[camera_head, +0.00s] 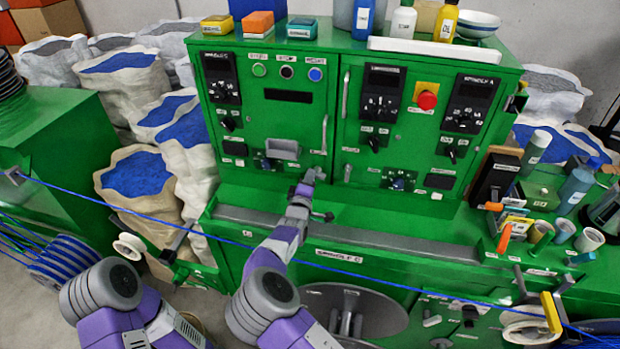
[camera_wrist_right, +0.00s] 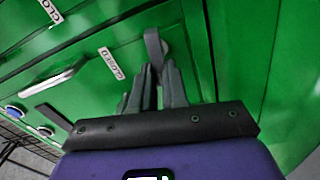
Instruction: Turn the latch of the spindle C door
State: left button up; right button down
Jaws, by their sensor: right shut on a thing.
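My right gripper (camera_head: 313,178) reaches the lower right edge of the left door (camera_head: 262,120) of the green cabinet. In the right wrist view it also shows (camera_wrist_right: 158,88), its grey fingers shut on a grey latch (camera_wrist_right: 154,45) beside a "CLOSED" label (camera_wrist_right: 112,63). The latch tip sticks out beyond the fingers, and the rest is hidden between them. In the head view the gripper hides this latch. The left door's top label is too small to read for certain. A "SPINDLE C" label (camera_head: 338,256) seems to sit on the lower front panel. My left gripper is not in view.
The right door (camera_head: 410,130) has a red button and several knobs. A vertical handle (camera_head: 325,135) stands just above my right gripper. A blue cable (camera_head: 200,236) crosses in front, low over the bench. Bottles and boxes crowd the cabinet top; sacks stand left.

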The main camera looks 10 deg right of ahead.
jog(key=shift+f+n, duration=0.2)
jog(key=shift+n, duration=0.8)
jog(key=c, duration=1.1)
grip_release()
jog(key=shift+c, duration=0.2)
jog(key=v, duration=0.7)
jog(key=shift+s+b, duration=0.3)
jog(key=shift+r, duration=0.1)
